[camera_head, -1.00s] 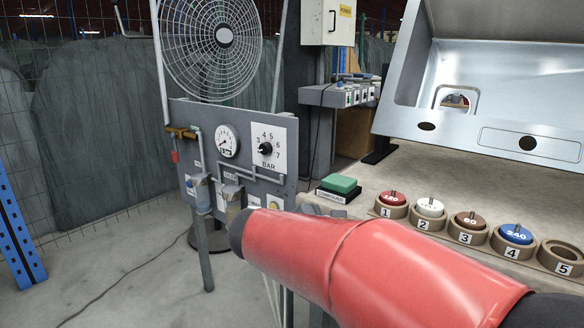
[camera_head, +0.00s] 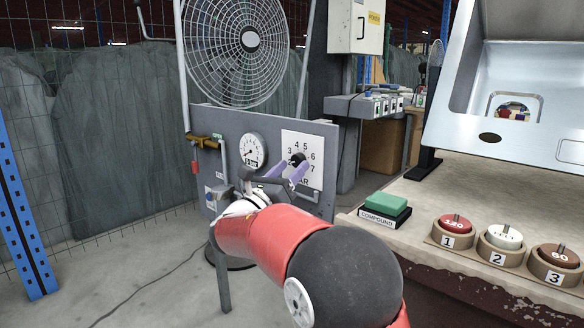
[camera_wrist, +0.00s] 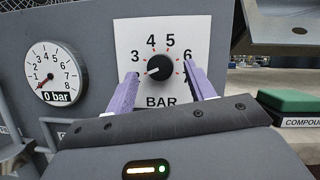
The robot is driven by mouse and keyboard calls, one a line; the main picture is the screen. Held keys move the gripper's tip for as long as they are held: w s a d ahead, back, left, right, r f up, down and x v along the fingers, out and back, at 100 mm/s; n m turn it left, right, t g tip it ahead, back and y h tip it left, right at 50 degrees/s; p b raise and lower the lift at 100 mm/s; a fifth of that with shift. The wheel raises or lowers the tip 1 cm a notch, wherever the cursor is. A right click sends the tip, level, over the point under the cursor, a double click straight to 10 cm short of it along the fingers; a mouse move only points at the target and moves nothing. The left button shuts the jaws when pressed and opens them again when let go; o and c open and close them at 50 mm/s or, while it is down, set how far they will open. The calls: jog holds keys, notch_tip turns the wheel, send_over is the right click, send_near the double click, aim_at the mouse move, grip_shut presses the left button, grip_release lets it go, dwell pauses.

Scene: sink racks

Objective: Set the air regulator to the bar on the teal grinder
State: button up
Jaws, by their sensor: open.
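The air regulator's black knob (camera_wrist: 159,67) sits on a white plate (camera_wrist: 178,31) marked 3 to 7 and BAR. Its pale pointer mark faces left and slightly down, near or below the 3. The knob and plate also show in the head view (camera_head: 297,159). The round gauge (camera_wrist: 48,74) left of the plate has its red needle near 0 and a label reading 0 bar. My gripper (camera_wrist: 162,75) is open, its purple fingers either side of the knob, apparently not touching it. It also shows in the head view (camera_head: 287,171). No teal grinder is visible.
A bench at right holds a green compound block (camera_head: 384,202) and numbered disc holders (camera_head: 452,232). A caged fan (camera_head: 235,50) is above the grey panel (camera_head: 212,118). Brass pipework (camera_head: 205,141) lies left of the gauge.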

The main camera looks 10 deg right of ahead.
jog(key=shift+w+d+r, duration=0.2)
jog(key=shift+w+d, duration=0.1)
jog(key=shift+d, duration=0.1)
jog(key=shift+c, duration=0.3)
jog(key=c, duration=0.9)
